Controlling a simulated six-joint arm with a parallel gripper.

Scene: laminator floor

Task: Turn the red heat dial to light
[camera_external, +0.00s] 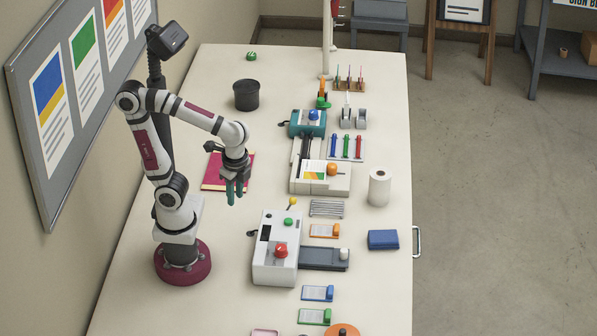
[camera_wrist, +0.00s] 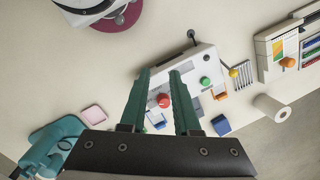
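The red heat dial (camera_external: 281,251) sits on top of the white laminator (camera_external: 261,271), towards its near end. A green button (camera_external: 288,222) is farther back on the same top, and a small dark panel is beside it. My gripper (camera_external: 235,198) hangs above the table, behind and left of the laminator, clear of the dial. In the wrist view my gripper (camera_wrist: 159,72) has its two teal fingers apart with nothing held. The red dial (camera_wrist: 164,101) shows in the gap between the fingers, well beyond them. The dial's markings are too small to read.
A yellow-knobbed lever (camera_external: 292,203) stands at the laminator's back end. A grey tray (camera_external: 324,258) extends from its right side. A teal machine (camera_external: 308,126), a paper roll (camera_external: 379,188) and a blue box (camera_external: 383,240) stand around. Table left of the laminator is clear.

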